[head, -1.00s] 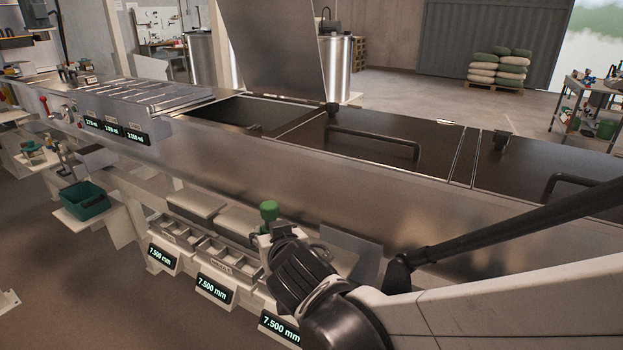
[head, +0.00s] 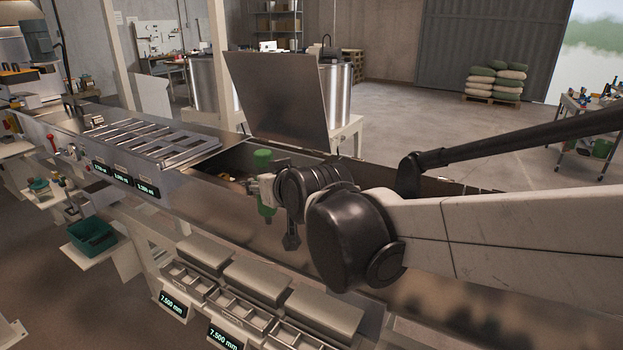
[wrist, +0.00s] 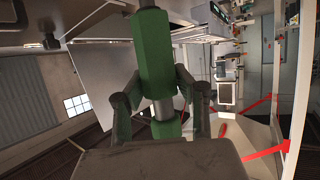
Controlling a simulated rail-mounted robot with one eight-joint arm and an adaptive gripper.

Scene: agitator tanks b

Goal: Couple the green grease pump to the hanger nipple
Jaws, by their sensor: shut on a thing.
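The green grease pump (head: 264,182) is upright in my gripper (head: 268,190), in front of the open tank section in the head view. In the wrist view the green pump (wrist: 154,60) stands between the two dark fingers of my gripper (wrist: 165,105), which are shut on it. Its grey shaft shows between its green parts. I cannot make out the hanger nipple in either view.
A raised metal lid (head: 280,100) stands up behind the open tank section (head: 228,160). A slatted grid (head: 150,145) lies to its left. Bins with displays (head: 205,285) line the tank's front below. A teal crate (head: 92,236) sits at lower left.

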